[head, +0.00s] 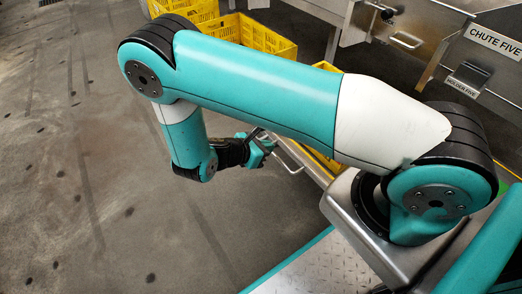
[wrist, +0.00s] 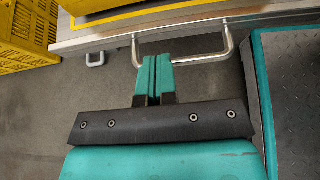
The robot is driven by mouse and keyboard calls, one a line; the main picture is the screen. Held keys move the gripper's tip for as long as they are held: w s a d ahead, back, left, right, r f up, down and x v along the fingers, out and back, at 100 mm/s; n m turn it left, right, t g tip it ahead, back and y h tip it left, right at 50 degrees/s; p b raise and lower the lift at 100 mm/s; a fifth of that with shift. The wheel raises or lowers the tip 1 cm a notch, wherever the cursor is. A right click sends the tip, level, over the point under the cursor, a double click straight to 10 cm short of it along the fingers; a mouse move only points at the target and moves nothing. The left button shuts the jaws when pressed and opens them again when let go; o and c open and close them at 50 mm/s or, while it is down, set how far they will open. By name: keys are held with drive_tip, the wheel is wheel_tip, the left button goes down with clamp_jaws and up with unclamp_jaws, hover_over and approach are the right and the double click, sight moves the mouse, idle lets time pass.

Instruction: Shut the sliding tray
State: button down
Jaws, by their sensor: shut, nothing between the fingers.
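The sliding tray (wrist: 110,42) shows in the wrist view as a pale metal edge across the top. Its U-shaped metal handle (wrist: 205,60) sticks out towards my gripper. My gripper (wrist: 154,60) is shut and empty. Its teal fingertips overlap the left part of the handle bar in the picture; I cannot tell whether they touch it. In the head view my gripper (head: 270,145) is beside the handle (head: 289,168) and the tray's metal edge (head: 306,166), low by the machine. My arm hides much of the tray.
A yellow crate (head: 328,163) sits behind the tray's edge, partly hidden. More yellow crates (head: 262,35) stand on the floor at the back. Another handle (head: 406,41) is on the machine near the CHUTE FIVE sign (head: 495,41). The floor (head: 90,170) at left is clear.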

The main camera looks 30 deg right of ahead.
sight(285, 145)
drive_tip(key=b+x, duration=0.1)
drive_tip(key=x, duration=0.4)
drive_tip(key=shift+d+f, duration=0.15)
drive_tip(key=shift+d, duration=0.15)
drive_tip(key=shift+d, duration=0.1)
